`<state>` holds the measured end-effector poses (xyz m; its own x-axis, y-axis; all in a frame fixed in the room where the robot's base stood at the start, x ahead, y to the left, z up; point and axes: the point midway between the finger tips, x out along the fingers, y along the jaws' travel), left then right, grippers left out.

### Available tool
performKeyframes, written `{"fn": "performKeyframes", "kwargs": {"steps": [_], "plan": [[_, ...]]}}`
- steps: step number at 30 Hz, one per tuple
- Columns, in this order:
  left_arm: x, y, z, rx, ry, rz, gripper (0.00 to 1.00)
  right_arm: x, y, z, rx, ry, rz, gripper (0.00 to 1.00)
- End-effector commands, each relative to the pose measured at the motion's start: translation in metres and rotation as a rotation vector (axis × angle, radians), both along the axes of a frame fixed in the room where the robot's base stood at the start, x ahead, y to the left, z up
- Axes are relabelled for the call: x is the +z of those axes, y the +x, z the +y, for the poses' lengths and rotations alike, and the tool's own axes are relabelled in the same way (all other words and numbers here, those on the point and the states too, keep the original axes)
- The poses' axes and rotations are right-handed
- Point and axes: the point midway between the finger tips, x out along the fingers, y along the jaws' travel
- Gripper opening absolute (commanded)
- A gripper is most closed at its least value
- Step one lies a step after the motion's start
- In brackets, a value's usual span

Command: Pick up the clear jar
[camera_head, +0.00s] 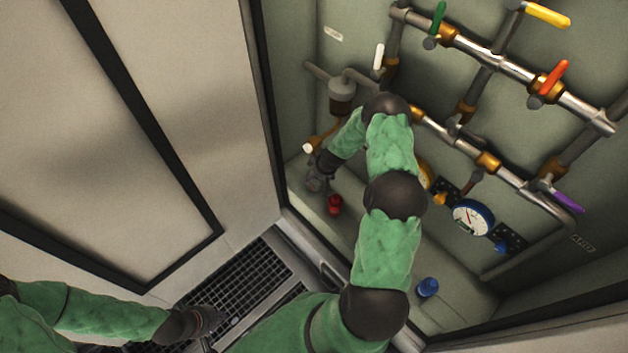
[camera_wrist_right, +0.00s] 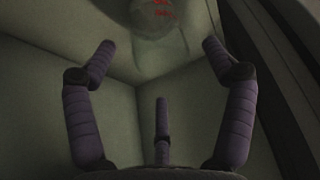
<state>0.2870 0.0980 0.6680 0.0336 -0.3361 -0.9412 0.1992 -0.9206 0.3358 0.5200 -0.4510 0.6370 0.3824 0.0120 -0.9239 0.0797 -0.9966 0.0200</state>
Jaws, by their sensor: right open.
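A clear, rounded jar (camera_wrist_right: 158,18) shows at the top edge of the right wrist view, cut off by the frame. Red marks show on it or through it. My right gripper (camera_wrist_right: 158,50) is open and empty, its fingers spread below the jar in that view and apart from it. In the head view the right gripper (camera_head: 314,182) is small and dark inside the bay at the left, and I cannot make out the jar there. My left gripper (camera_head: 207,320) is low at the left over the floor grating; its fingers are too dark to read.
Pipes with coloured valve handles (camera_head: 548,80) and a round gauge (camera_head: 473,217) line the bay's back wall. A grey canister (camera_head: 342,90) hangs on the pipe at left. A red item (camera_head: 335,204) and a blue item (camera_head: 427,288) stand on the bay floor.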

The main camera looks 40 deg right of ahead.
Motion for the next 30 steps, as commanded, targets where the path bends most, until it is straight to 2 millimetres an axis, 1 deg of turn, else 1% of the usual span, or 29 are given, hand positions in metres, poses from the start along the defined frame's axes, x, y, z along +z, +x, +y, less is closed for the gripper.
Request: {"fn": "performKeyframes", "kwargs": {"steps": [6,9,13,22,23,24,26,27,28,29,30], "plan": [[-0.003,0.0,0.0,0.0,0.0,0.0,0.0,-0.028,0.011,0.001,-0.001,0.001,0.001,0.84],[-0.004,0.0,0.0,0.0,0.0,0.0,0.0,-0.037,0.015,0.001,0.0,0.001,0.001,0.84],[-0.004,0.0,0.0,0.0,0.0,0.0,0.0,-0.044,0.018,0.001,-0.001,0.0,0.0,0.84],[-0.004,0.0,0.0,0.0,0.0,0.0,0.0,-0.046,0.02,0.0,0.0,-0.001,-0.001,0.84],[-0.004,0.0,0.0,0.0,0.0,0.0,0.0,-0.046,0.02,0.0,0.0,-0.001,-0.001,0.81],[-0.004,0.0,0.0,0.0,0.0,0.0,0.0,-0.046,0.019,0.0,0.0,-0.001,0.0,0.69],[-0.004,0.0,0.0,0.0,0.0,0.0,0.0,-0.046,0.019,0.0,0.0,0.0,0.0,0.53],[-0.004,0.0,0.0,0.0,0.0,0.0,0.0,-0.046,0.019,0.001,0.0,0.0,0.0,0.41],[-0.004,0.0,0.0,0.0,0.0,0.0,0.0,-0.046,0.019,0.001,0.0,0.0,0.0,0.33],[-0.004,0.0,0.0,0.0,0.0,0.0,0.0,-0.046,0.019,0.001,0.0,0.0,0.0,0.27],[-0.004,0.0,0.0,0.0,0.0,0.0,0.0,-0.046,0.019,0.001,0.0,0.0,0.0,0.27]]}}
